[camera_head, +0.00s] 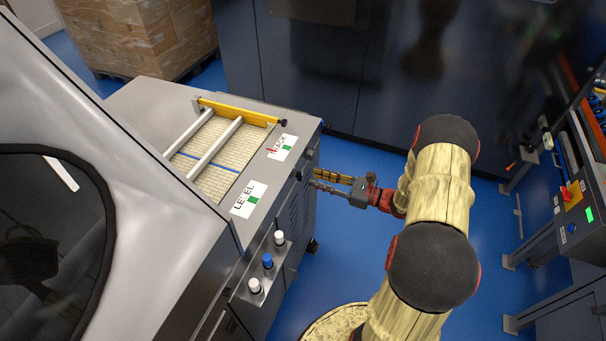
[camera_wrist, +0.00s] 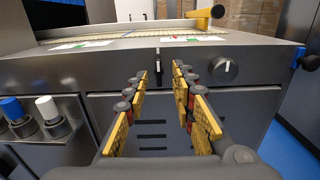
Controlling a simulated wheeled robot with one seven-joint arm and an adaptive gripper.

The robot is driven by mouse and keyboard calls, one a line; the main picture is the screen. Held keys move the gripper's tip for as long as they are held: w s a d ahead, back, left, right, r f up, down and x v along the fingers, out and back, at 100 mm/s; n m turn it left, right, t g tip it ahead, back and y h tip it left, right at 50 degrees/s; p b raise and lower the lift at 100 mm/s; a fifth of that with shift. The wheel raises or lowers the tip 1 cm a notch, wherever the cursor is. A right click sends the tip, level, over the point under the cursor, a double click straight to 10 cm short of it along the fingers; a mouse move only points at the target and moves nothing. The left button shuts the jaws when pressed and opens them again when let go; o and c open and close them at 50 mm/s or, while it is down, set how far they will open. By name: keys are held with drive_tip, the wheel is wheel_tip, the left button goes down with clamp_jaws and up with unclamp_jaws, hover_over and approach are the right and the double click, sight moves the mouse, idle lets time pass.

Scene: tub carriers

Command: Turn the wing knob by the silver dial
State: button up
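A dark, narrow wing knob (camera_wrist: 158,62) stands upright on the front face of the grey machine in the wrist view. The fingertips appear short of the knob; contact cannot be made out. In the head view my gripper (camera_head: 315,178) points left at the machine's front face, where small knobs are too small to tell apart.
The machine's top (camera_head: 262,158) carries labels and a yellow bar (camera_head: 240,111). A ledge with white and blue buttons (camera_head: 267,261) sticks out nearer me, left of the gripper in the wrist view. A control panel (camera_head: 573,200) stands at right. Blue floor (camera_head: 345,245) lies open between.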

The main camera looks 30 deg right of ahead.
sight(298, 176)
drive_tip(key=shift+b+x, duration=0.4)
drive_tip(key=shift+x, duration=2.35)
drive_tip(key=shift+s, duration=0.1)
drive_tip(key=shift+c, duration=1.4)
drive_tip(key=c, duration=0.4)
drive_tip(key=shift+a, duration=0.1)
